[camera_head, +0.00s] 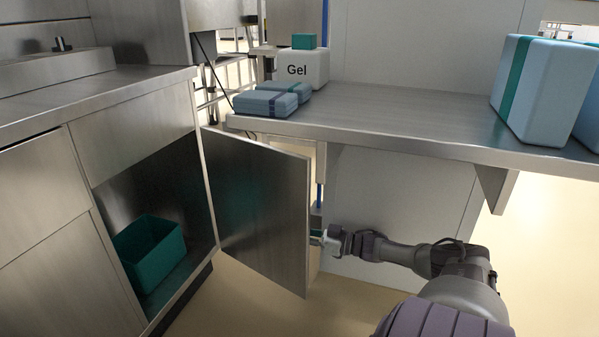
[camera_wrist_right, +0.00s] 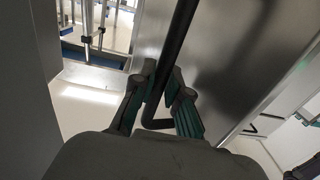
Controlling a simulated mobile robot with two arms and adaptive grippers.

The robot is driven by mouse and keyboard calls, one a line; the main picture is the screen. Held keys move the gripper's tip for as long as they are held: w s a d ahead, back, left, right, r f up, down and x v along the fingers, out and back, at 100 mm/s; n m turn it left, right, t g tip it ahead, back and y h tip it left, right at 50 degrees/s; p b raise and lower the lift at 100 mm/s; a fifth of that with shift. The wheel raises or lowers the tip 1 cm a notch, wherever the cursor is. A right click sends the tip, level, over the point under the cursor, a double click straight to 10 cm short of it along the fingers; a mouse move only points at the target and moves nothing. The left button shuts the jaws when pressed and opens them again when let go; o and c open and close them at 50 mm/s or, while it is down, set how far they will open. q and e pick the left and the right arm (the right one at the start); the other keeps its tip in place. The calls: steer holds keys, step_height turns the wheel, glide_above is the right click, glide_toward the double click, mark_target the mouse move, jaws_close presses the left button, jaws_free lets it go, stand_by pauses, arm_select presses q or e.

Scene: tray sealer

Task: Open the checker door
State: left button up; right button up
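A steel cabinet door (camera_head: 255,205) stands swung well open, hinged at the right side of an open compartment in the steel cabinet (camera_head: 130,130). I take it to be the checker door. My right gripper (camera_head: 316,237) is at the door's free edge, partly hidden behind it. In the right wrist view, a black bar handle (camera_wrist_right: 183,30) runs between the fingertips of my right gripper (camera_wrist_right: 163,80), which look closed on it. The door's face (camera_wrist_right: 235,50) is beside the bar. My left gripper is not in view.
A green bin (camera_head: 150,262) sits inside the open compartment. A steel shelf (camera_head: 400,118) above my right arm holds a Gel container (camera_head: 303,70), blue packs (camera_head: 268,101) and large blue packs (camera_head: 545,88). Some floor (camera_head: 250,290) is clear below the door.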

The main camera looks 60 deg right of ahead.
steer(key=o, duration=0.4)
steer(key=v, duration=1.2)
steer(key=shift+a, duration=0.1)
